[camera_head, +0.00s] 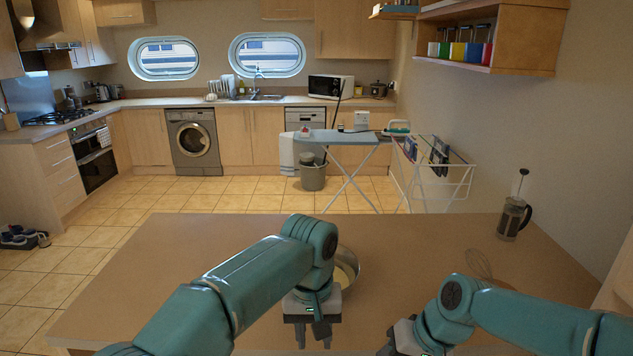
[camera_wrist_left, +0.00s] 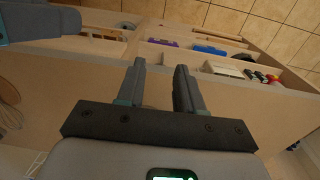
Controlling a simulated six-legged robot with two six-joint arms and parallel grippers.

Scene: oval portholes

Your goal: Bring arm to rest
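My left arm reaches in from the left over the wooden worktop (camera_head: 160,270). Its gripper (camera_head: 312,338) hangs pointing down near the front edge, in front of a metal bowl (camera_head: 349,268) that the arm partly hides. In the left wrist view the two fingers (camera_wrist_left: 161,88) stand apart with nothing held between them. My right arm comes in from the right, bent at the wrist. Its gripper (camera_head: 398,345) is low in the head view and cut off by the bottom edge, so its fingers cannot be made out.
A whisk (camera_head: 480,264) lies beyond my right arm, and a French press (camera_head: 513,218) stands at the worktop's right. The left part of the worktop is clear. The left wrist view shows shelves with several items (camera_wrist_left: 208,50) below the worktop. An ironing board (camera_head: 340,137) stands beyond.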

